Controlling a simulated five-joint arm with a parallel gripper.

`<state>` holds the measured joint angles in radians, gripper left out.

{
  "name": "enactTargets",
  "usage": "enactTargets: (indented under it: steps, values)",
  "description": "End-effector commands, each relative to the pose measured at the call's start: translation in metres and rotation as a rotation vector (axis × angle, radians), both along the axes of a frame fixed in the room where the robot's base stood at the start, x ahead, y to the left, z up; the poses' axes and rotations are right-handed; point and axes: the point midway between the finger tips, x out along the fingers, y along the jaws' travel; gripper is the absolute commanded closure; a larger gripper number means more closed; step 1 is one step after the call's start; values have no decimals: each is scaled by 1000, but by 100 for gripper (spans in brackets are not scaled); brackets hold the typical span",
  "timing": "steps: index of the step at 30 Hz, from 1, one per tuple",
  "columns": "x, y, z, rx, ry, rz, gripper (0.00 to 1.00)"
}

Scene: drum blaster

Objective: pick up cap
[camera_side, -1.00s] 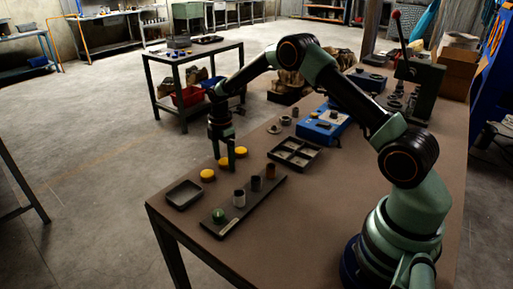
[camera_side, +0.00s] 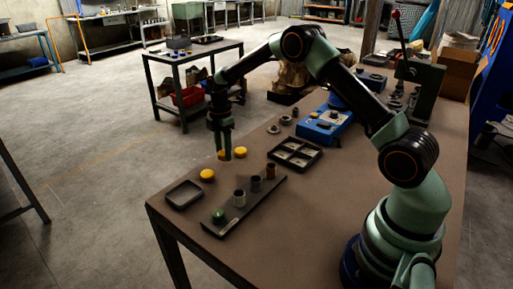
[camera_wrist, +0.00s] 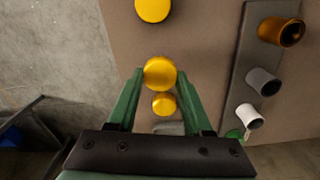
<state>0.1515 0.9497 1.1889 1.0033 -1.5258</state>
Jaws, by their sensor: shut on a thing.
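My gripper (camera_side: 224,156) is shut on a yellow cap (camera_wrist: 160,73), which sits between the fingertips in the wrist view. In the side view the held cap (camera_side: 222,155) shows at the fingertips, above the table, partly hidden by a finger. A second yellow cap (camera_side: 207,175) lies on the table to the left; it also shows between the fingers in the wrist view (camera_wrist: 163,104), farther down. A third yellow cap (camera_side: 240,152) lies to the right of the gripper, and is at the top of the wrist view (camera_wrist: 153,9).
A small dark tray (camera_side: 184,206) is at the table's left corner. A dark strip (camera_side: 262,197) carries several small cylinders and a green piece (camera_side: 218,215). A four-compartment tray (camera_side: 295,165) and a blue box (camera_side: 325,128) stand to the right.

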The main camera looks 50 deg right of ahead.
Motion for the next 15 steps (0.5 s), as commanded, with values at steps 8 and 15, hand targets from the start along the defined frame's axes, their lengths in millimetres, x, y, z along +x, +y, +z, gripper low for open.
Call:
enactTargets:
  steps: [8, 15]
  values:
    - [2, 0, 77, -2, -8, 0, 100]
    - [1, 0, 133, -1, -5, 0, 100]
